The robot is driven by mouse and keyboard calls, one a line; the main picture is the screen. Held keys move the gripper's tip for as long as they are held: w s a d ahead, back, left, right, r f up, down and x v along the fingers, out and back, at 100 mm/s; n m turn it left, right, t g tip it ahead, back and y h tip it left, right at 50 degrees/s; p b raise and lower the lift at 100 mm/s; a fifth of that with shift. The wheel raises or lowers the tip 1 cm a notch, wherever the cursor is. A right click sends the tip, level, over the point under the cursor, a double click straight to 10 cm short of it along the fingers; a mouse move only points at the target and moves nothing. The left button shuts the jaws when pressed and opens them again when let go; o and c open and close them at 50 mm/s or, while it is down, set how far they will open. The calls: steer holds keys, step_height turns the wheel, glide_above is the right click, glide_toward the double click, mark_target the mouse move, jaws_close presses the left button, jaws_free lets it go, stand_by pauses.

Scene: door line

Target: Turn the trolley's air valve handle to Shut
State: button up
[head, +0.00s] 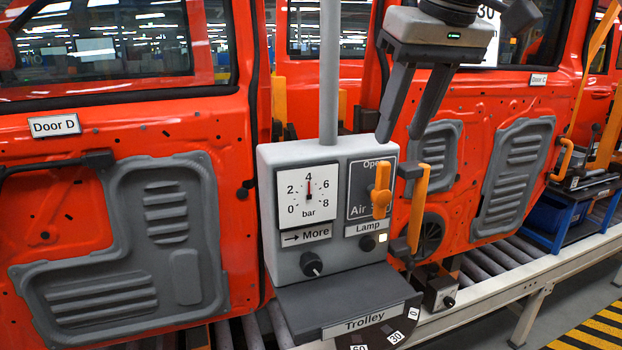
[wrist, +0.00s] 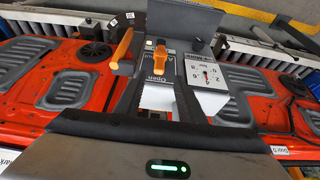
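The air valve handle (head: 381,190) is orange and stands upright on a dark plate (head: 362,205) on the right of the grey trolley box (head: 300,255). "Open" is printed at the plate's top; the lettering beside the handle, starting "Air", is partly covered. The handle also shows in the wrist view (wrist: 159,55), ahead of my fingers. My gripper (head: 401,138) is open and empty, above and in front of the plate's top, with its two fingers spread and apart from the handle. Its fingers flank the plate in the wrist view (wrist: 157,98).
An upright orange grab bar (head: 418,208) stands just right of the valve. A pressure gauge (head: 307,195) reads about 4 bar. A black knob (head: 311,264), lit lamp (head: 382,238) and shelf (head: 345,300) are on the trolley. Red doors (head: 110,200) stand behind; a grey pole (head: 329,70) rises left.

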mark_target(387, 167)
steer(key=b+x, duration=0.1)
steer(key=x, duration=1)
jaws_close()
